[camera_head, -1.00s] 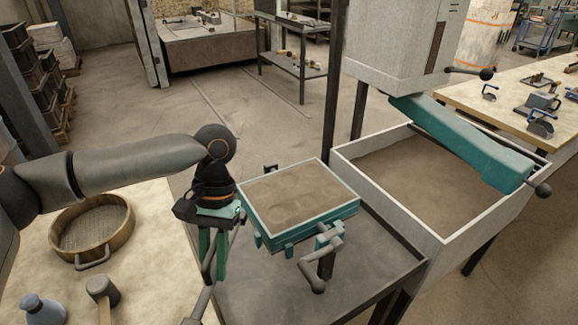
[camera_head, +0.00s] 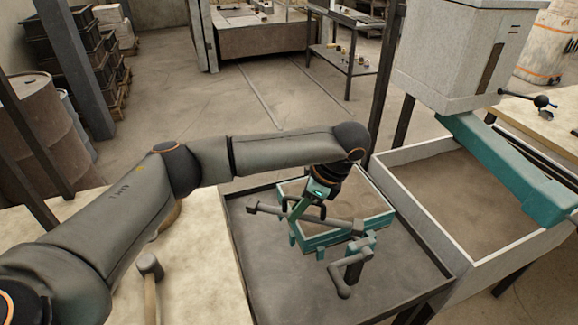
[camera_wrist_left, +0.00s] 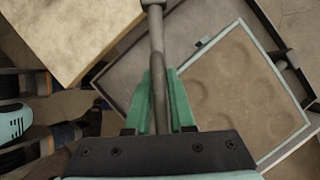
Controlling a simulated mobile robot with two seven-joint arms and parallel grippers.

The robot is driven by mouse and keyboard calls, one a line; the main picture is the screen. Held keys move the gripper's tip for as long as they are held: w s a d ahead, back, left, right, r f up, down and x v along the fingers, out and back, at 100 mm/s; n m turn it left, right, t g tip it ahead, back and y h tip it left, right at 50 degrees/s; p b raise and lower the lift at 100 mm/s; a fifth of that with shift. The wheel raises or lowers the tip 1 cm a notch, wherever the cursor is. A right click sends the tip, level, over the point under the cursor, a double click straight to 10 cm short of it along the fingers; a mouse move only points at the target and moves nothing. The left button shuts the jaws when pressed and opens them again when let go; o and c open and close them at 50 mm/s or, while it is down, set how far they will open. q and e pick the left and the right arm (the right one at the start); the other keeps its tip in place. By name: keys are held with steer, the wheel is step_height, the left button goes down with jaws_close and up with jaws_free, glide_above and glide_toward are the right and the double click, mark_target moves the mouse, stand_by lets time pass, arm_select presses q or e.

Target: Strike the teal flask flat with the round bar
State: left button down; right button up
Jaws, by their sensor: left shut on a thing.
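The teal flask (camera_head: 318,241) is a rectangular box filled with brown sand, standing over the dark tray. The sand has shallow round dents, clear in the wrist view, where the flask's rim (camera_wrist_left: 258,45) runs along the right. My left gripper (camera_head: 299,207) is shut on the round bar (camera_head: 268,210), a grey rod with a thicker end. The bar lies across the flask's left front part in the head view. I cannot tell whether it touches the flask. In the wrist view the bar (camera_wrist_left: 158,60) runs up between the green fingers. My right gripper is out of view.
A crank clamp (camera_head: 345,275) stands at the flask's front right. The dark tray (camera_head: 285,290) has bare room in front. A sand bin (camera_head: 440,225) stands right, under a teal chute (camera_head: 515,175). A mallet (camera_head: 150,270) lies on the left table.

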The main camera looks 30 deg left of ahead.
arm_select(q)
steer(key=w+a+r+m+t+p, duration=0.3)
steer(key=w+a+m+t, duration=0.15)
steer(key=m, duration=0.45)
steer(key=m+h, duration=0.1)
steer(key=m, duration=0.1)
glide_above(289, 205)
steer(key=shift+f+p, duration=0.4)
steer(key=shift+f, duration=2.35)
steer(key=shift+f, duration=0.9)
steer(key=shift+w+d, duration=1.6)
steer(key=shift+w, duration=0.15)
steer(key=shift+w+d+f+b, duration=0.15)
steer(key=shift+w+d+b, duration=0.75)
steer(key=shift+w+d, duration=0.6)
steer(key=shift+w+d+b, duration=0.85)
steer(key=shift+w+b, duration=0.1)
steer(key=shift+b, duration=0.15)
steer(key=shift+w+d, duration=0.2)
steer(key=shift+w, duration=0.05)
